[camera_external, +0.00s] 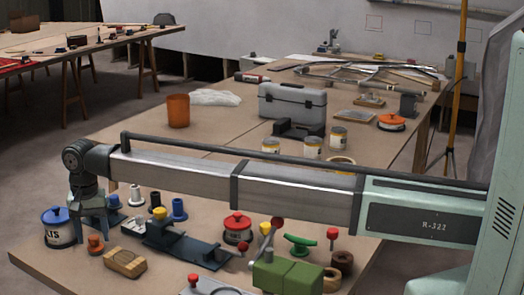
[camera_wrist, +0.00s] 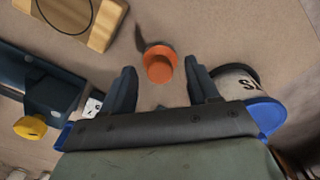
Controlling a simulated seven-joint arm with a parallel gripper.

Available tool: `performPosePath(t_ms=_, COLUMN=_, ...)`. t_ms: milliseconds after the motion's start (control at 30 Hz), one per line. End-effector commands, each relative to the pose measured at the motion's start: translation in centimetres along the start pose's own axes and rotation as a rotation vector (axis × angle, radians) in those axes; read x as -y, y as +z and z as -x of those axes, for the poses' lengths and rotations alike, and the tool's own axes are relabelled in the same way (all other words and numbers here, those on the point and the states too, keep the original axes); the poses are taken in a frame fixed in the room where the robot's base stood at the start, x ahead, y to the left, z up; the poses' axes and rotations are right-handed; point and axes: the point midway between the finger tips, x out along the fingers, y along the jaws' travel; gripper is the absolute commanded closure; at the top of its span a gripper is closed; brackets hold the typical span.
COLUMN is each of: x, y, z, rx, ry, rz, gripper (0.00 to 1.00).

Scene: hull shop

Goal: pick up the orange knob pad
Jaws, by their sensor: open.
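The orange knob pad (camera_external: 95,244) is a small round piece with a flat base, standing on the near left part of the table. It also shows in the wrist view (camera_wrist: 160,66), between my fingertips from the camera's angle. My gripper (camera_external: 90,228) points down over it, with its fingers (camera_wrist: 160,75) spread and empty. I cannot tell how much height lies between the fingertips and the knob pad.
A white can with a blue lid (camera_external: 60,232) stands close on the left, beside one finger in the wrist view (camera_wrist: 237,88). A wooden block (camera_external: 125,263) lies to the right. A dark blue fixture with a yellow knob (camera_external: 159,213) stands behind it.

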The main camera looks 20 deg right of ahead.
Motion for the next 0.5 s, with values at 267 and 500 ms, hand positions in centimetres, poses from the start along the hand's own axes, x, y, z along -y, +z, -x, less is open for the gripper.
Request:
performPosePath(t_ms=267, x=0.01, y=-0.01, z=-0.36, rx=0.000, ry=-0.001, rz=0.000, gripper=0.42)
performPosePath(t_ms=500, x=0.01, y=-0.01, z=-0.35, rx=0.000, ry=-0.001, rz=0.000, gripper=0.65)
